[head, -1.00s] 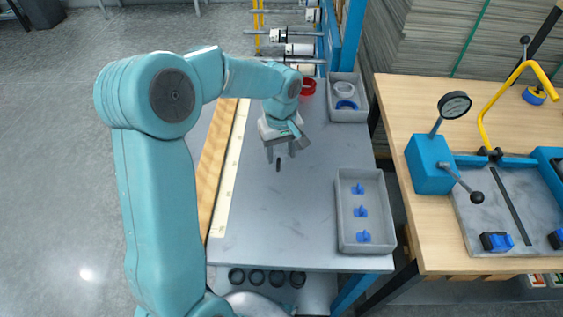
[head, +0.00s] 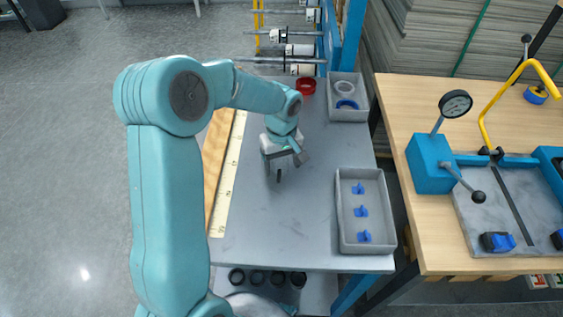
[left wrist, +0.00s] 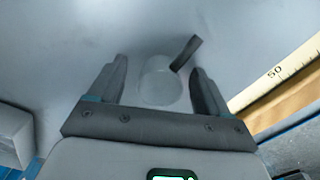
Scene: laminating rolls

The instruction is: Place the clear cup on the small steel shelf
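The clear cup (left wrist: 158,82) shows between the two fingers of my left gripper (left wrist: 160,88) in the left wrist view. A short dark strip (left wrist: 187,53) sticks out at its far right side. In the head view my left gripper (head: 283,164) is over the middle of the grey table, with the same dark strip (head: 278,176) just below the fingers; the cup's clear wall is hard to make out there. The gripper appears closed around the cup, though thin gaps seem to show beside it. No small steel shelf can be told for certain. My right gripper is not in view.
A grey tray with blue clips (head: 345,240) is on the table's right front. A grey bin (head: 347,112) and a red ring (head: 306,87) are at the back. A ruler strip (head: 226,190) runs along the left. Several dark round things (head: 257,278) are below the front edge.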

